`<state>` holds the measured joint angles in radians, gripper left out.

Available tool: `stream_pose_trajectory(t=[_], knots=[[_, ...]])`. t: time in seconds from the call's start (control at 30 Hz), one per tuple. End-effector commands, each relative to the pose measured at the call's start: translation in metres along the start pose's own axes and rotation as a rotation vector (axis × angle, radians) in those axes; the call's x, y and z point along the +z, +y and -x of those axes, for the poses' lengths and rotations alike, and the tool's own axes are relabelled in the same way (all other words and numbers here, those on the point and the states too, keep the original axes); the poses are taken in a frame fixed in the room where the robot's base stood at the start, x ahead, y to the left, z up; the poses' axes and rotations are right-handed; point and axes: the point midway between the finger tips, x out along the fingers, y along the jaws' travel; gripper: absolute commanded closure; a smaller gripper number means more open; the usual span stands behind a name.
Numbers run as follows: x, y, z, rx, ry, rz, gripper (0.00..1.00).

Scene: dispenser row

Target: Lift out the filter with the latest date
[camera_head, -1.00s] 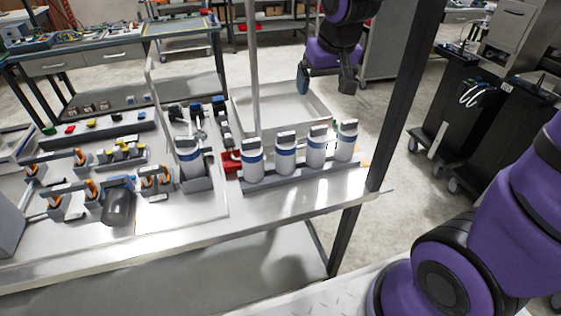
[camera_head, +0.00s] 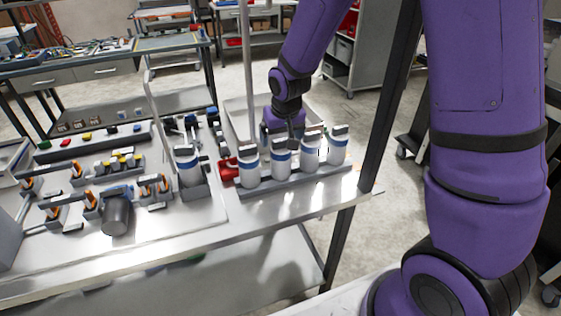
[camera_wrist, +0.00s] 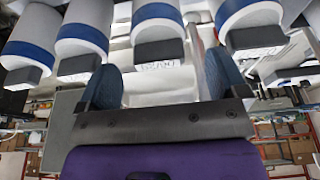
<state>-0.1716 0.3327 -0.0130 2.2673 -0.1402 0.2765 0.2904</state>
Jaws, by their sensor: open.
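Several white filters with blue bands and grey tops stand upright in a row: the first (camera_head: 249,167), second (camera_head: 281,162), third (camera_head: 310,154) and rightmost (camera_head: 338,148). One more filter (camera_head: 188,168) stands apart in a grey holder to the left. My gripper (camera_head: 286,137) is behind the row, near the second and third filters. In the wrist view my gripper (camera_wrist: 163,82) is open and empty, and one filter (camera_wrist: 158,32) shows just beyond the gap between its fingers. Lettering on that filter's top is too blurred to read. No date is readable on the others.
The filters stand in a grey rack (camera_head: 292,182) on a steel table. A pale tray (camera_head: 232,112) lies behind, a red object (camera_head: 228,169) left of the row. An upright pole (camera_head: 248,70) and a dark table post (camera_head: 372,130) flank the area.

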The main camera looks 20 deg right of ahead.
Motion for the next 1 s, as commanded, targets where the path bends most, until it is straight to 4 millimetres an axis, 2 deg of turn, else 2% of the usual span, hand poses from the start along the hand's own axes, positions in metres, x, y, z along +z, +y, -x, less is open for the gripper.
stream_pose_trajectory(t=[0.23, 0.53, 0.87, 0.9, 1.0], knots=[[0.002, 0.000, -0.015, 0.001, -0.002, 0.001, 0.08], [0.004, 0.000, -0.051, 0.001, -0.003, 0.000, 0.08], [0.004, 0.000, -0.057, 0.000, 0.000, 0.001, 0.08], [0.004, 0.000, -0.057, 0.000, 0.000, 0.001, 0.10], [0.004, 0.000, -0.057, 0.000, 0.000, 0.001, 0.33]])
